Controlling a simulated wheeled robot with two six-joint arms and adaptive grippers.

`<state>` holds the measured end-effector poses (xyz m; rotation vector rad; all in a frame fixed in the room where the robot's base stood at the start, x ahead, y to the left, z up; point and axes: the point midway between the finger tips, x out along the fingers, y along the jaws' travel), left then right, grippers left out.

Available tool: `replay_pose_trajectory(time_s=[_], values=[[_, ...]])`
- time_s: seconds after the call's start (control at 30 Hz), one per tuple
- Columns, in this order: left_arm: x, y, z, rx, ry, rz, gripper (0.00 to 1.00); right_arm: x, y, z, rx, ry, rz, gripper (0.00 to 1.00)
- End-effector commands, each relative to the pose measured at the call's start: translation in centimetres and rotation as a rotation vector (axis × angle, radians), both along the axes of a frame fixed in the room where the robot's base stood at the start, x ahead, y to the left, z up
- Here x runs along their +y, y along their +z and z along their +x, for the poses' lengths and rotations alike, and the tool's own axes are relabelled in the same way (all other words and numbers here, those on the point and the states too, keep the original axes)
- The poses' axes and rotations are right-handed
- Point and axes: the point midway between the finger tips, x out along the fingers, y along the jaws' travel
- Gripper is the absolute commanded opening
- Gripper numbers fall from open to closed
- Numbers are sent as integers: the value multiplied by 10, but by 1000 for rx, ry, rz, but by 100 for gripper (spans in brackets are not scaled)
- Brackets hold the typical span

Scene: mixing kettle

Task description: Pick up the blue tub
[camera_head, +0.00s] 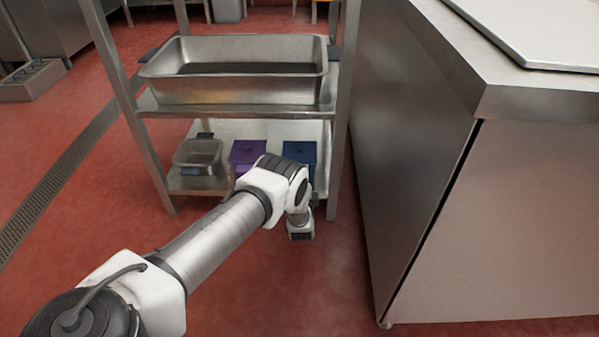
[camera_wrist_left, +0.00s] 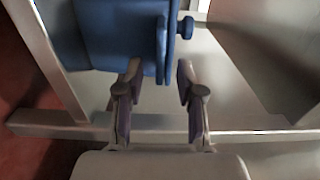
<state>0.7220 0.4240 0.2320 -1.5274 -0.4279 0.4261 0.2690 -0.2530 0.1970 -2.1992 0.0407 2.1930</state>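The blue tub (camera_head: 299,154) stands on the lower shelf of the metal rack in the head view, at the right end and partly hidden by my left arm. In the left wrist view the blue tub (camera_wrist_left: 112,32) fills the upper left, with its lid edge and a round lid knob (camera_wrist_left: 185,27) turned to the right. The knob lies just beyond the fingertips. My right gripper is not in view.
A purple tub (camera_head: 247,152) stands left of the blue one, and a small steel pan (camera_head: 198,154) stands farther left. A large steel pan (camera_head: 238,92) sits on the shelf above. A steel counter (camera_head: 415,130) stands close on the right.

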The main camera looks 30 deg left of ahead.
Motion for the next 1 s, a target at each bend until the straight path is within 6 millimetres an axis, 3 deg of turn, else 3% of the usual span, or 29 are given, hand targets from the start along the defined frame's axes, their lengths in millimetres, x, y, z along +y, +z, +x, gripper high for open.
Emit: replay_pose_trajectory(time_s=[0.07,0.3,0.33,0.43,1.0], values=[[8,-5,10,-2,2,0,38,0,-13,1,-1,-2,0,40],[10,0,14,1,0,-2,38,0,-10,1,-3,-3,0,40],[10,0,14,1,0,-2,34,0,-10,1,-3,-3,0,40],[10,0,14,1,0,-2,0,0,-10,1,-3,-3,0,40],[10,9,15,-3,1,-1,0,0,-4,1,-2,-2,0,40]])
